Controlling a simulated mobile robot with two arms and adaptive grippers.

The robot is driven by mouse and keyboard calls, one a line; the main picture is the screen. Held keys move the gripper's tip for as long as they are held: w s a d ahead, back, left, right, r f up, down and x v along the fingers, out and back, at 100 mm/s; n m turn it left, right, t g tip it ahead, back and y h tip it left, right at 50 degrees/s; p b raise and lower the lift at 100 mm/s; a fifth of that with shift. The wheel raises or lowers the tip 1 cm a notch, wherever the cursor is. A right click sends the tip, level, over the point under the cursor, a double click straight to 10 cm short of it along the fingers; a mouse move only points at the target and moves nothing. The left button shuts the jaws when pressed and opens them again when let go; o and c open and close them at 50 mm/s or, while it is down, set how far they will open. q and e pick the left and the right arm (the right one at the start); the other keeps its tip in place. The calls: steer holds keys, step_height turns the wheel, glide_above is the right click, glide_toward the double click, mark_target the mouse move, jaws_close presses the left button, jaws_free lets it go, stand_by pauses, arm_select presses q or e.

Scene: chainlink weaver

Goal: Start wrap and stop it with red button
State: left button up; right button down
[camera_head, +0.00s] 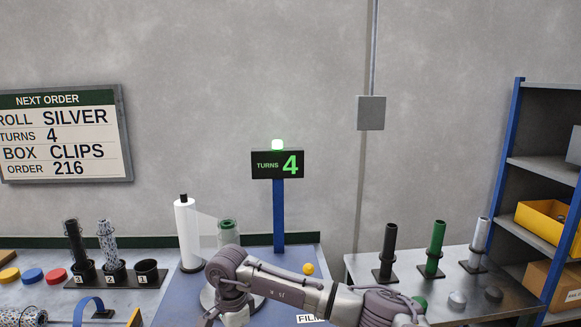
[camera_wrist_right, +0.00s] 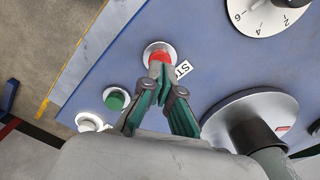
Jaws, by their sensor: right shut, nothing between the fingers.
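The red button (camera_wrist_right: 158,56) sits in a pale round collar on the blue panel, beside a label partly reading "ST". My right gripper (camera_wrist_right: 162,74) is shut and empty, its fingertips at the red button's near edge and covering part of it. I cannot tell whether it is pressed in. A green button (camera_wrist_right: 116,100) is lower left of it. Clear film runs from the white film roll (camera_head: 187,235) to the green-topped roll (camera_head: 228,227). My left gripper is not visible.
A dial (camera_wrist_right: 265,14) and a round platform (camera_wrist_right: 250,110) with a dark tube lie right of the button. A white button (camera_wrist_right: 90,122) is lower left. The order board (camera_head: 65,134) reads silver, 4 turns, clips. A shelf (camera_head: 545,170) stands at right.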

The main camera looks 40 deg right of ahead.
stand_by(0.6)
step_height(320, 180, down, 3)
steer(key=shift+r+b, duration=0.2)
steer(key=shift+b, duration=1)
steer(key=shift+r+p, duration=0.85)
steer(key=shift+r, duration=0.55)
